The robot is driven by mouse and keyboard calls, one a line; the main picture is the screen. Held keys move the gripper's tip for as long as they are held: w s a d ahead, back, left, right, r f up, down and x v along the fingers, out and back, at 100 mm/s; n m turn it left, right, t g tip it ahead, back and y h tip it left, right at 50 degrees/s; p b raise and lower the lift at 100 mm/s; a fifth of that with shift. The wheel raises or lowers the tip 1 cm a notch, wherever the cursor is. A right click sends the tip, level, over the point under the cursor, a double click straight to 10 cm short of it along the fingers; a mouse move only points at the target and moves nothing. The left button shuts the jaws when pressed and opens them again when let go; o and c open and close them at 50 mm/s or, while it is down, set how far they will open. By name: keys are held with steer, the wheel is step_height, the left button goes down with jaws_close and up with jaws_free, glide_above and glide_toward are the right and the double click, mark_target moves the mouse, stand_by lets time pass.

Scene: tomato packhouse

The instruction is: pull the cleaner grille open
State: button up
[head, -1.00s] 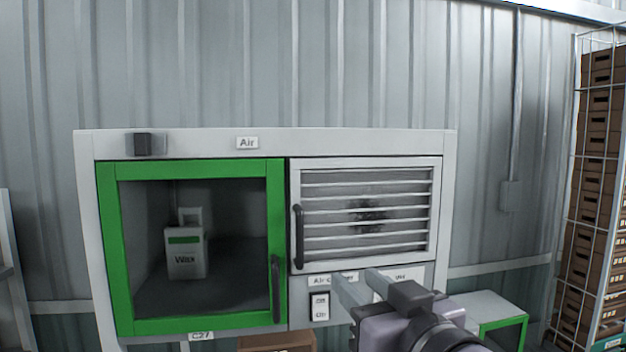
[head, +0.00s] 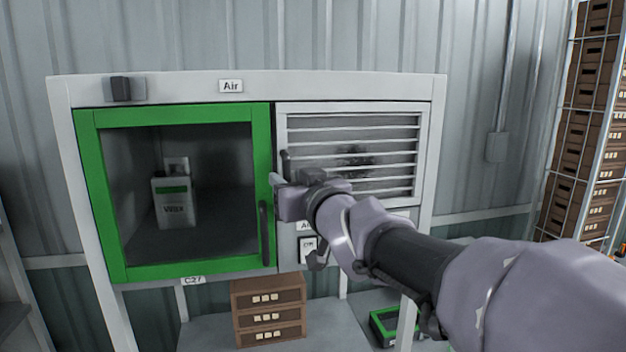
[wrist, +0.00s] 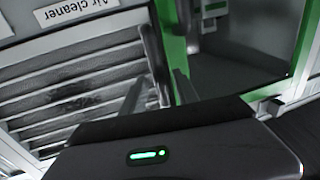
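The cleaner grille (head: 392,150) is a white slatted door on the right of the grey cabinet, closed in its frame; its slats also show in the wrist view (wrist: 75,95). Its dark upright handle (head: 285,160) is on its left edge, partly hidden by my gripper in the head view. My gripper (head: 274,181) is at the lower part of this handle. In the wrist view my two fingers (wrist: 160,90) stand apart, with the handle (wrist: 153,60) between them. I see a gap between them and cannot tell that either finger touches it.
A green-framed glass door (head: 90,180) with its own dark handle (head: 264,232) is close to the left; a wax container (head: 174,202) stands behind it. A switch (head: 307,248) is below the grille. Brown drawers (head: 268,310) are underneath, and a crate rack (head: 590,120) is at right.

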steer(key=shift+s, duration=0.1)
jaws_close()
stand_by(1.3)
